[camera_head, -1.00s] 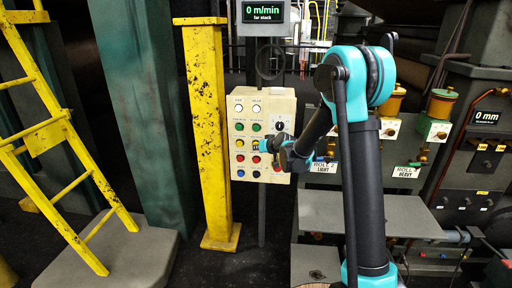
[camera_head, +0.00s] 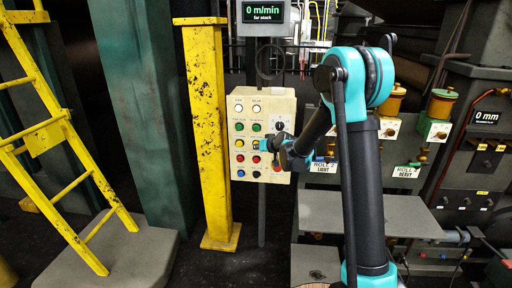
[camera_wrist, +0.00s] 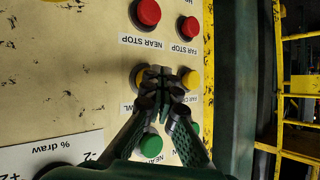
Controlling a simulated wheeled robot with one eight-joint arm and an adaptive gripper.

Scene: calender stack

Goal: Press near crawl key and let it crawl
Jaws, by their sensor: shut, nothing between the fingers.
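The control panel (camera_head: 282,103) is cream with columns of coloured buttons. In the head view my gripper (camera_head: 260,145) is at the panel's right button column. The display (camera_head: 264,12) reads 0 m/min, far stack.
Red near stop (camera_wrist: 148,12) and far stop (camera_wrist: 188,27) buttons and a green near button (camera_wrist: 147,145) lie close around my fingers. A yellow post (camera_head: 207,130) stands left of the panel, and a yellow ladder (camera_head: 62,190) is farther left.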

